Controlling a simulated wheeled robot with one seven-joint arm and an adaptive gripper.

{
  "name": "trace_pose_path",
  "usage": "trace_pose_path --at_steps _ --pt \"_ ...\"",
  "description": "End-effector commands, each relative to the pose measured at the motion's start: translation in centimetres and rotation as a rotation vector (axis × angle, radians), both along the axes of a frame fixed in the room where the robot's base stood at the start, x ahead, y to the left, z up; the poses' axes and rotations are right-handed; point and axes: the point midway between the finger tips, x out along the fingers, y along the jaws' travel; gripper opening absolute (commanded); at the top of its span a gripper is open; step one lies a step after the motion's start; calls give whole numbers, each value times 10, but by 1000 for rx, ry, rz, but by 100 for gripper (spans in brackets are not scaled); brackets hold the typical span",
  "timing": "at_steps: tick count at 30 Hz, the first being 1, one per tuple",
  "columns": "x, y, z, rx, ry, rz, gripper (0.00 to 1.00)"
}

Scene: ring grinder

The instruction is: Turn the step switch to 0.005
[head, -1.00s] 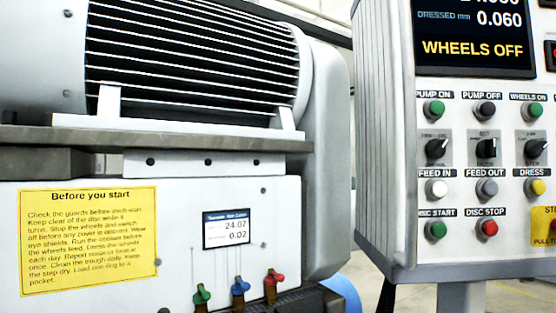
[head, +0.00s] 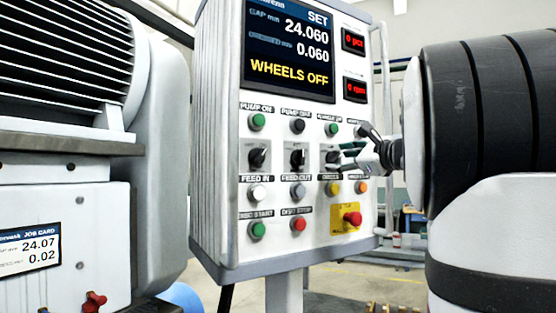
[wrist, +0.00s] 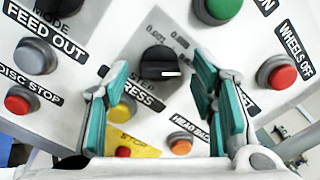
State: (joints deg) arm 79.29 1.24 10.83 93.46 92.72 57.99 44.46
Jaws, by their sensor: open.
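The step switch is a black rotary knob (wrist: 160,65) on a grey plate, with a small white mark on its right side in the wrist view. Small step values are printed above it, too blurred to read surely. In the head view the step switch (head: 332,157) is the right one of three black knobs, partly covered by my gripper (head: 345,158). My gripper, with teal finger pads, also shows in the wrist view (wrist: 160,78). It is open, one finger on each side of the knob. I cannot tell whether they touch it.
The control panel's display (head: 290,48) reads SET 24.060, 0.060 and WHEELS OFF. Near the knob are a yellow dress button (wrist: 123,110), an orange button (wrist: 180,144), a green button (wrist: 222,8) and the red emergency stop (head: 352,218). A job card (head: 30,250) reads 24.07 and 0.02.

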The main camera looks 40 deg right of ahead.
Motion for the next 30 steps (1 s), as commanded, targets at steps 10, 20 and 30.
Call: trace_pose_path --at_steps 10,20,30 --pt "11 -2 0 0 0 0 52" --pt "10 -2 0 0 1 -1 4" --pt "11 -2 -1 -36 7 0 4"
